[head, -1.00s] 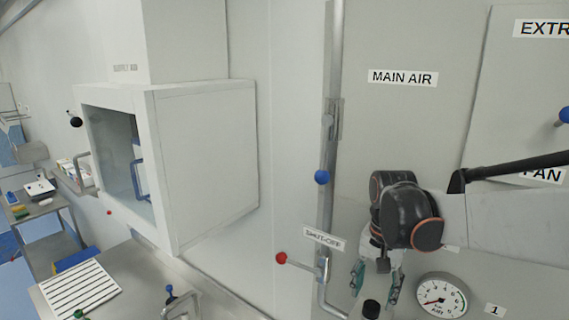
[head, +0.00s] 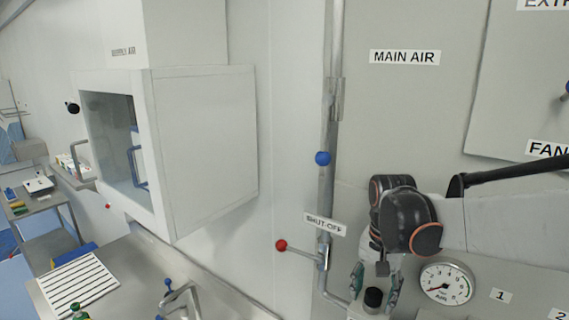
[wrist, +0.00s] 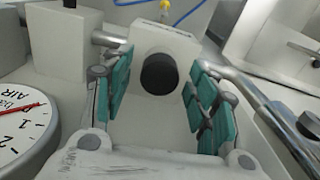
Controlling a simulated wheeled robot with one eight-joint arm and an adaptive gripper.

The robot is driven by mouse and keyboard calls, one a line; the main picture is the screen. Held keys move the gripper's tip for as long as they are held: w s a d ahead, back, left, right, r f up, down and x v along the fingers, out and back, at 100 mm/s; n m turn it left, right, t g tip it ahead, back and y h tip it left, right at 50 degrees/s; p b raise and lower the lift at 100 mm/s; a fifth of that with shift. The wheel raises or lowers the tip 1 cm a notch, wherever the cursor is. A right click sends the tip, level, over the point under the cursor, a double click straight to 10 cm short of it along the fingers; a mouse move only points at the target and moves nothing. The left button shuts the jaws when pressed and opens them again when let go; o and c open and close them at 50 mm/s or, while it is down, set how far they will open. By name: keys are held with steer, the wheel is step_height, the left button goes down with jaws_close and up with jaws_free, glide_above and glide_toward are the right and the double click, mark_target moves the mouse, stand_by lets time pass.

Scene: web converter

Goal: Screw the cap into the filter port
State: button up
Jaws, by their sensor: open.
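A black round cap (head: 373,298) shows below my gripper in the head view. In the wrist view the black cap (wrist: 158,74) faces me at the front of a white block (wrist: 178,42). I cannot tell whether it is seated in the filter port; no separate open port is clear. My gripper (head: 376,290) is open, its green-padded fingers on either side of the cap. In the wrist view my gripper (wrist: 157,82) shows gaps between both fingers and the cap.
A pressure gauge (head: 446,284) stands close right of my gripper. The red-knobbed shut-off lever (head: 301,251) and a vertical pipe (head: 330,140) are to its left. A white cabinet (head: 205,150) and a steel bench (head: 130,275) lie further left.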

jaws_close()
steer(key=shift+m+b, duration=0.3)
steer(key=shift+m, duration=1.7)
steer(key=m, duration=0.2)
steer(key=shift+m, duration=1)
steer(key=shift+b, duration=0.3)
steer(key=m, duration=0.3)
steer(key=shift+m, duration=0.5)
